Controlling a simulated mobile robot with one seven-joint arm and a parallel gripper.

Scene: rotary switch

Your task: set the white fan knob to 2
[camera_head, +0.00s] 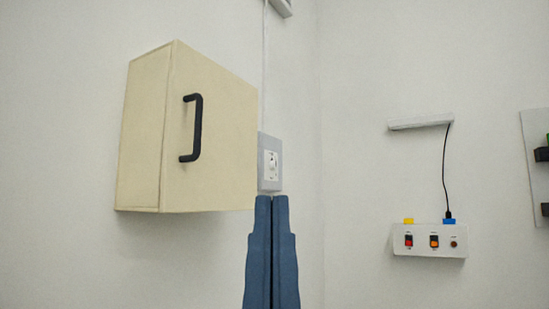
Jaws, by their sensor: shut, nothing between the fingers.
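A grey wall box with a white front plate (271,166) is on the wall just right of the cream cabinet. Small dark marks and a small knob-like part show on the plate, but they are too small to read, so I cannot tell the fan knob's setting. My gripper (272,198) points upward in the picture, with its two blue fingers side by side and shut, holding nothing. Its tips appear just below the white plate and cover the lower edge of the grey box. I cannot tell whether they touch it.
The cream cabinet (215,140) with a black handle (192,128) juts out close to the left of my gripper. A white switch box (430,241) with a black cable is on the right wall. A panel (537,150) stands at the right edge. Wall between is bare.

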